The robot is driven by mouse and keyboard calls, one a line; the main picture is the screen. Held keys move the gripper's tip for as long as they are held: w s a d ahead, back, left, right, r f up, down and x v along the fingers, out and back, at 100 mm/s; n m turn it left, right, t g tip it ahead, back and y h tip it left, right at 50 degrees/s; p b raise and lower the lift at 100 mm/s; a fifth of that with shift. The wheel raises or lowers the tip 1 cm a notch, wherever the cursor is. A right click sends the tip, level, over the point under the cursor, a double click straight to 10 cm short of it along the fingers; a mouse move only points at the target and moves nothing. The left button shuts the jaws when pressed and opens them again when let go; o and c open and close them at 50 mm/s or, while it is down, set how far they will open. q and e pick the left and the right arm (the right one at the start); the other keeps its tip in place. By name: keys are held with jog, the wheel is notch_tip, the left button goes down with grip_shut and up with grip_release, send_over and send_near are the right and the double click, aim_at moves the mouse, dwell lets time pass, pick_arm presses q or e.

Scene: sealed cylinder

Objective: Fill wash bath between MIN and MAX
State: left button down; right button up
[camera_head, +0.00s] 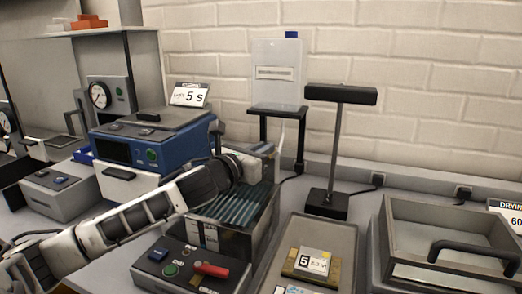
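An open-topped tank (208,232) with pale blue-grey ribbed contents stands in the middle of the bench; it may be the wash bath. No MIN or MAX marks or water level can be made out. A translucent container (278,72) with a blue cap stands on a black stand behind it. A dark control box (165,282) with a red lever (211,270), a green button and a blue switch is in front of the tank. My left gripper (240,160) is over the tank's back left part, its fingers dark and partly hidden. My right gripper is out of view.
A blue machine (150,145) with a "5 s" card stands behind my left arm. A black lamp-like post (335,150) stands right of the tank. A shallow tray (340,237) holds a yellow-edged "5" block (312,263). A grey handled box (445,220) is at right.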

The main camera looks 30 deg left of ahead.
pick_arm(q)
jog(key=shift+d+r+n+y+p, duration=0.1)
jog(key=shift+d+n+y+p, duration=0.1)
jog(key=shift+n+y+p, duration=0.35)
jog(key=shift+d+r+n+y+p, duration=0.1)
jog(key=shift+d+n+y+p, duration=0.2)
jog(key=shift+y, duration=0.45)
jog(key=shift+f+n+y+p, duration=0.15)
jog(key=shift+n+y+p, duration=0.35)
jog(key=shift+y, duration=0.4)
jog(key=shift+f+g, duration=0.1)
jog(key=shift+g, duration=0.2)
jog(key=c, duration=1.5)
grip_release()
jog(key=shift+o, duration=0.3)
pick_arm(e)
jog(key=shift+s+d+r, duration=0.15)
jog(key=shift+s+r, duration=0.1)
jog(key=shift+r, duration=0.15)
pick_arm(q)
jog(key=p+v, duration=0.4)
jog(key=v, duration=1.2)
jog(key=shift+d, duration=0.2)
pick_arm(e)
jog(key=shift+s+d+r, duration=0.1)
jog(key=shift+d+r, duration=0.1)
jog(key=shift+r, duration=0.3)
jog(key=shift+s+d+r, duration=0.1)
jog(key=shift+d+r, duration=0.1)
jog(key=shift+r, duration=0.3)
